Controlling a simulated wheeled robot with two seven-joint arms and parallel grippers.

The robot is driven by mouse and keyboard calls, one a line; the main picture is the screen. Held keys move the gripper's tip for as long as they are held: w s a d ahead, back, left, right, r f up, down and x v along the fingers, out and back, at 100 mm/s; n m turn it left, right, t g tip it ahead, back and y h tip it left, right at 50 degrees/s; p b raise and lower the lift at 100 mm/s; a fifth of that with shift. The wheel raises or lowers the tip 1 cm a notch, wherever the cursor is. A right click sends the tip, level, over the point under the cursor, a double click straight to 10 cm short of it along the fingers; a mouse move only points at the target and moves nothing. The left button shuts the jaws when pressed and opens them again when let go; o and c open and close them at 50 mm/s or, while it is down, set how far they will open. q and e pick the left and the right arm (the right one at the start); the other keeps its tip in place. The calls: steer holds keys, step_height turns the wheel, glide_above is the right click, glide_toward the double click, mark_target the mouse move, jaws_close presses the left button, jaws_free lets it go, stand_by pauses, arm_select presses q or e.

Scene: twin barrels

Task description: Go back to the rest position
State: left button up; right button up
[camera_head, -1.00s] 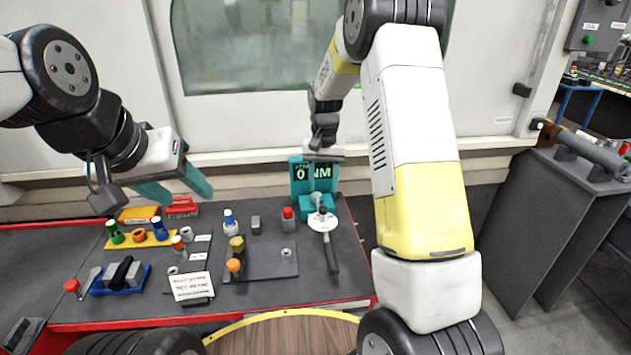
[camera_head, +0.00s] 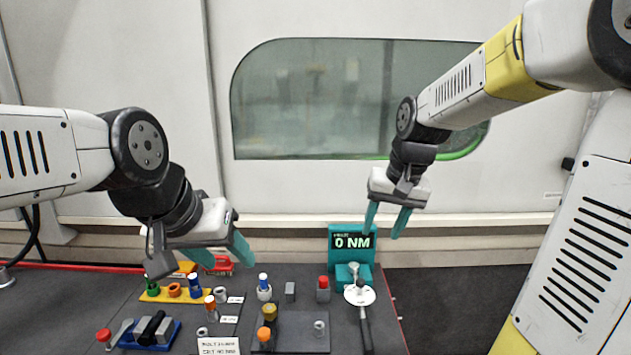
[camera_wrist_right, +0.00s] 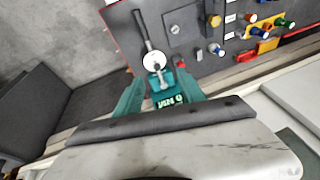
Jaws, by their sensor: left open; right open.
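My left gripper (camera_head: 222,256) has teal fingers, open and empty, above the left part of the bench behind the yellow holder. My right gripper (camera_head: 386,222) is open and empty, raised above the teal torque tester (camera_head: 340,264), whose display reads 0 NM. In the right wrist view the right gripper's teal fingers (camera_wrist_right: 160,95) are spread, with the tester (camera_wrist_right: 174,88) showing between them. A torque wrench (camera_head: 365,322) with a round white head lies at the tester, its dark handle pointing toward me.
The dark bench (camera_head: 290,345) carries a yellow holder (camera_head: 163,296) with coloured pieces, a blue tray (camera_head: 160,338), a grey plate (camera_head: 300,330) and a printed sign (camera_head: 218,346). A white wall with a window (camera_head: 330,100) stands behind. The air above the bench's middle is clear.

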steer(key=s+r+n+t, duration=0.1)
steer(key=s+r+t, duration=0.2)
steer(key=s, duration=1.2)
steer(key=shift+s+r+n, duration=0.2)
steer(key=shift+s+n, duration=0.1)
steer(key=shift+n, duration=0.1)
